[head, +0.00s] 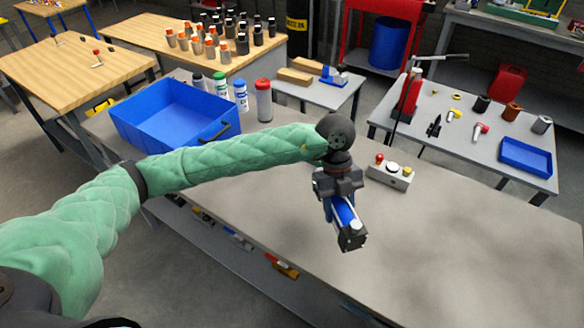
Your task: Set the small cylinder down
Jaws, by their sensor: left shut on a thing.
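My left gripper (343,225) hangs over the grey bench from the end of my green-sleeved left arm. It is shut on the small cylinder (344,212), which shows as a blue and whitish body between the dark jaw parts. Much of the cylinder is hidden by the gripper, and I cannot tell how far its underside is from the bench top. My right gripper is not in view.
The grey bench (470,250) is clear to the right of my gripper. A control box with buttons (390,174) stands just beyond it. A blue bin (172,145), several bottles and a red-capped canister (263,102) stand at the bench's far left.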

